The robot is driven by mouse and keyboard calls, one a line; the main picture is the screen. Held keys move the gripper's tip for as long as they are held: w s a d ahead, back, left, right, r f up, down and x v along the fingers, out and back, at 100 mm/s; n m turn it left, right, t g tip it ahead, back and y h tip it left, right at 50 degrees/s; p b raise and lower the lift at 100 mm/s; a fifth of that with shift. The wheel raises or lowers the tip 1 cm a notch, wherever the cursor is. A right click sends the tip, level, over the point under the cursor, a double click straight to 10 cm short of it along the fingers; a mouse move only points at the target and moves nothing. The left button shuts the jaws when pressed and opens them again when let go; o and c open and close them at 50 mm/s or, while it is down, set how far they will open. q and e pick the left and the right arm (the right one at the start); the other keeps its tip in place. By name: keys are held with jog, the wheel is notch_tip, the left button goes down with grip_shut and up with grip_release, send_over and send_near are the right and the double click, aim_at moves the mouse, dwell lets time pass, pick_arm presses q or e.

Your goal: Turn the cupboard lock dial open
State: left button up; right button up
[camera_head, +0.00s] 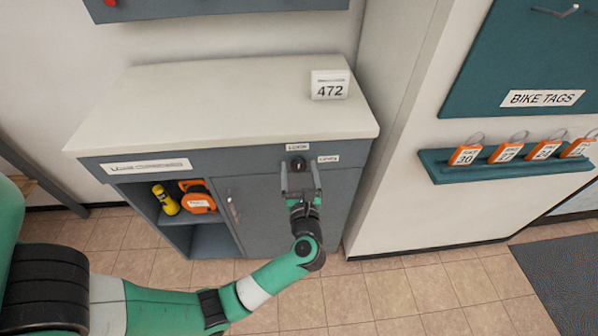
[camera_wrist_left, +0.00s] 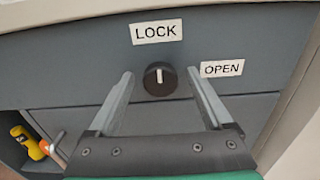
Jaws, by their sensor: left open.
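The lock dial (camera_head: 298,164) is a small round black knob on the grey front of the cupboard (camera_head: 262,200). In the left wrist view the dial (camera_wrist_left: 160,79) has a white mark standing upright, toward the LOCK label (camera_wrist_left: 157,32) above it. The OPEN label (camera_wrist_left: 222,68) is to the dial's right. My left gripper (camera_head: 299,171) is at the cupboard front, its fingers pointing at the dial. In the left wrist view the left gripper (camera_wrist_left: 162,88) is open, one finger on each side of the dial, with gaps showing. My right gripper is not in view.
The cupboard's white top (camera_head: 220,105) carries a 472 sign (camera_head: 329,85). An open shelf at left holds a yellow object (camera_head: 166,200) and an orange one (camera_head: 197,197). A teal ledge with several bike tags (camera_head: 505,165) is on the right wall.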

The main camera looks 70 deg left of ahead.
pick_arm(q)
jog(key=shift+a, duration=0.1)
grip_shut()
jog(key=shift+r+m+p, duration=0.2)
jog(key=shift+m+p, duration=0.6)
jog(key=shift+p, duration=0.4)
jog(key=m+p, duration=0.3)
jog(key=shift+w, duration=0.15)
jog(key=m+p, duration=0.3)
jog(key=m, duration=0.1)
jog(key=m+p, duration=0.3)
jog(key=m, duration=0.1)
jog(key=shift+w+f+m, duration=0.1)
jog(key=shift+f+m, duration=0.05)
jog(key=shift+m, duration=0.15)
jog(key=m+p, duration=0.1)
jog(key=m, duration=0.1)
jog(key=m+p, duration=0.1)
jog(key=m, duration=0.1)
jog(key=shift+f+m, duration=0.2)
jog(key=shift+m, duration=0.1)
